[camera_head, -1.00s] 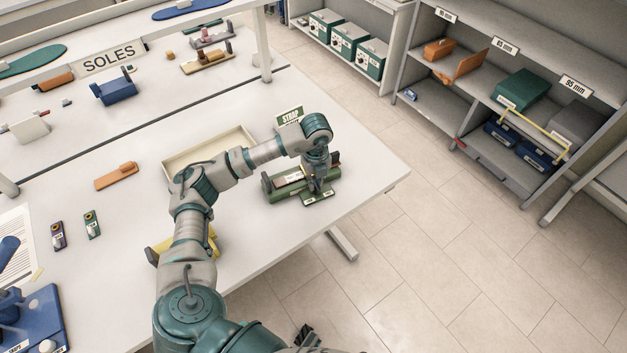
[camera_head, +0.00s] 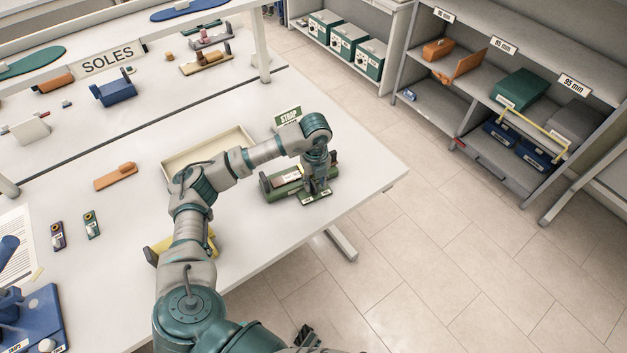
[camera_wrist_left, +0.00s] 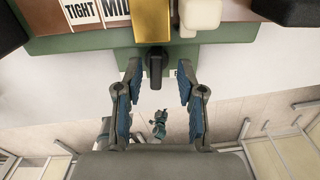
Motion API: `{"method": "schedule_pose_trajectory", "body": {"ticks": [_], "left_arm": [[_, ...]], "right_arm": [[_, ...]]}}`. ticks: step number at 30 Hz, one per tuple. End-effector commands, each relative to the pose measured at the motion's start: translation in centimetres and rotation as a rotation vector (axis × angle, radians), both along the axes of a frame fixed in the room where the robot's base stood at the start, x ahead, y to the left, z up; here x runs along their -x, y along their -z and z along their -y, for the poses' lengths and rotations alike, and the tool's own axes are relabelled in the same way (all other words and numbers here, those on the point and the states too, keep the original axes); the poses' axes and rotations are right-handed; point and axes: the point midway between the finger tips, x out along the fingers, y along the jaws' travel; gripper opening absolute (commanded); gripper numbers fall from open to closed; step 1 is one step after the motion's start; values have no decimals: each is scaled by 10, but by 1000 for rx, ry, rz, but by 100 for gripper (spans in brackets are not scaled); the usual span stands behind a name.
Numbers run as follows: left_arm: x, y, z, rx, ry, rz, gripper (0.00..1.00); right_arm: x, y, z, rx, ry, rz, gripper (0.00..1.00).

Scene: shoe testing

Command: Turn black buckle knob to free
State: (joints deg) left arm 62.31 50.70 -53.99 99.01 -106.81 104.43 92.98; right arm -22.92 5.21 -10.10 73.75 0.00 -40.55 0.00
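The green strap fixture (camera_head: 272,194) sits near the right end of the white table. The black buckle knob (camera_wrist_left: 155,66) points down below a brass block (camera_wrist_left: 152,20). My left gripper (camera_head: 317,190) is over the fixture's front. In the left wrist view my left gripper (camera_wrist_left: 157,95) is open, with one finger on each side of the knob and gaps between. A dark part at the bottom edge, seemingly my right gripper (camera_head: 306,336), is mostly cut off.
A cream tray (camera_head: 208,150) and a STRAP sign (camera_head: 288,117) stand behind my left arm. A yellow piece (camera_head: 208,240) lies partly behind the arm. An orange piece (camera_head: 116,177) lies to the left. The floor right of the table is clear.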

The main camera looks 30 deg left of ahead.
Motion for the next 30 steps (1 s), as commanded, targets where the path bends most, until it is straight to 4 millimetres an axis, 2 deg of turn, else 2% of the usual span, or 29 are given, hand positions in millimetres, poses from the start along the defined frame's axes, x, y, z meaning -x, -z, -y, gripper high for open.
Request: {"method": "schedule_pose_trajectory", "body": {"ticks": [5, 8, 15, 21, 25, 30], "left_arm": [[-1, -7, -2, 1, -1, 2, 39], [-1, -23, -3, 3, 0, 4, 39], [-2, -78, -2, 2, 0, 3, 39], [-2, -110, -2, 1, 0, 3, 39], [-1, -117, -1, 1, 1, 0, 39], [-1, -118, -2, 2, 0, -1, 39]], "right_arm": [[2, 0, 4, 4, 5, -1, 40], [2, 0, 4, 5, 4, 0, 40], [1, 0, 4, 4, 4, 1, 40], [1, 0, 5, 5, 3, 1, 40], [1, 0, 5, 4, 3, 1, 40], [0, 0, 5, 5, 3, 1, 40]]}}
